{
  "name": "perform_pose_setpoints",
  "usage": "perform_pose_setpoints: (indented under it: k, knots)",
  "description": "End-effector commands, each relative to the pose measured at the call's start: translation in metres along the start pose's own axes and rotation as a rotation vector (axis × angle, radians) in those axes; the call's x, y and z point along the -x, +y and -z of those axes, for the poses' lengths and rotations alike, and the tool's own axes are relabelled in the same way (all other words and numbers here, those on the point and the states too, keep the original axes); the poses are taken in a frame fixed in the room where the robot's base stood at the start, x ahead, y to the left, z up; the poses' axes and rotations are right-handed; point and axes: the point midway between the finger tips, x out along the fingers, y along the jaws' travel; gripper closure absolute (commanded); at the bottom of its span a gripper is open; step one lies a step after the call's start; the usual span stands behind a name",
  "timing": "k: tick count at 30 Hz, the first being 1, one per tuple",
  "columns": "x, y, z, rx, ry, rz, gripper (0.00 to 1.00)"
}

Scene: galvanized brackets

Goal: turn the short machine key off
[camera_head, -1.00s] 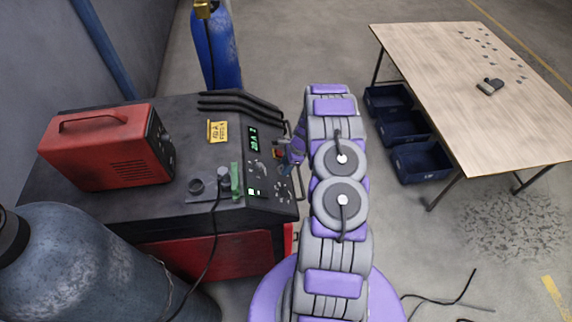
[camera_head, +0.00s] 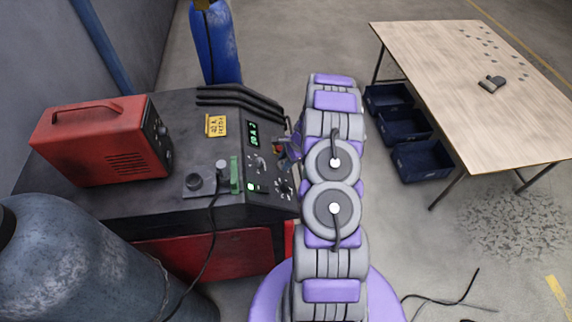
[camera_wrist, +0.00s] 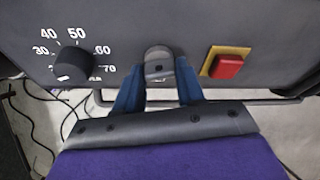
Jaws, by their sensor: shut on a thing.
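The short machine key (camera_wrist: 159,66) is a grey, rounded piece on the dark front panel, in the upper middle of the wrist view. My gripper (camera_wrist: 160,82) has its two blue fingers on either side of it and is shut on it. The fingertips are close to the panel face. In the head view my gripper (camera_head: 288,150) is at the right edge of the machine's control panel (camera_head: 262,203), partly hidden by my arm. The key cannot be made out there, and I cannot tell which position it is turned to.
A black dial (camera_wrist: 72,66) with printed numbers is left of the key; a red button (camera_wrist: 227,66) on a yellow plate is right. A red case (camera_head: 100,145) sits on the machine. A wooden table (camera_head: 460,80) with blue bins (camera_head: 402,127) below stands right.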

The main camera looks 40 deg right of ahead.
Motion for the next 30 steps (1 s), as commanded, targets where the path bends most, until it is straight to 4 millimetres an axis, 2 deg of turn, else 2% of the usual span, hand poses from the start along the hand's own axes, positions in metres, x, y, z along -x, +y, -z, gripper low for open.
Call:
perform_pose_setpoints:
  k: [4,30]
  knots:
    - [-0.0062,-0.0016,0.0005,0.132,0.001,0.046,0.92]
    - [-0.0070,0.0035,0.0047,0.924,0.002,0.267,0.92]
